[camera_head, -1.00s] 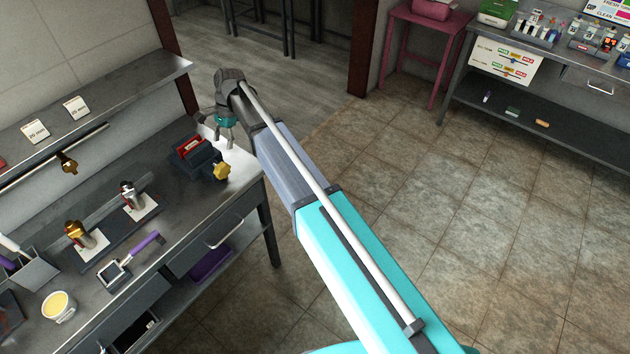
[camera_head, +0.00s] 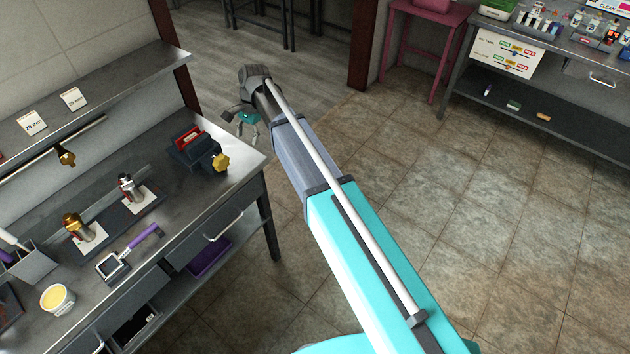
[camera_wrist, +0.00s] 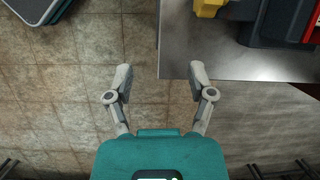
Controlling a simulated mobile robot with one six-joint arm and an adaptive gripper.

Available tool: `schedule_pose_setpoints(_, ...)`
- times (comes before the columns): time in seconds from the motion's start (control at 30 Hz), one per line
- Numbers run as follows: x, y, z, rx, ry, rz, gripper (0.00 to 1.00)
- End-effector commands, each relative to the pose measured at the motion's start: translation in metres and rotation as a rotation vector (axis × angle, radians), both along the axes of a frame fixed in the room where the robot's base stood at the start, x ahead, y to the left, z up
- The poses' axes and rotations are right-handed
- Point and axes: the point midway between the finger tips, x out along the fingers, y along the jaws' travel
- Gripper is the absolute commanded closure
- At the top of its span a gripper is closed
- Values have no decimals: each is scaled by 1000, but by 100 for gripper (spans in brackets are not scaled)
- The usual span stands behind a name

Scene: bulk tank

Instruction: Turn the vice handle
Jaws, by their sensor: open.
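The vice (camera_head: 195,148) is dark with red between its jaws and sits at the right end of the steel bench. Its yellow handle (camera_head: 220,162) is a knob on the side facing the bench's front edge. In the wrist view, the yellow handle (camera_wrist: 208,8) shows at the top edge, partly cut off, with the dark vice body (camera_wrist: 272,22) to its right. My gripper (camera_head: 247,130) is open and empty, past the right end of the bench. In the wrist view, my gripper (camera_wrist: 160,82) has its fingers apart, over floor and the bench corner, away from the handle.
The steel bench (camera_head: 185,215) also bears two taps on a dark mat, a purple-handled tool (camera_head: 130,252) and a tub (camera_head: 57,299). A pink stand (camera_head: 428,40) and a second bench (camera_head: 560,115) stand at the back right. The floor between is clear.

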Motion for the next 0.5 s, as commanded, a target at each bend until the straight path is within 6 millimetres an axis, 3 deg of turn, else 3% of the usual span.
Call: schedule_pose_setpoints(0.5, -20, -63, -38, -4, -70, 82, 30)
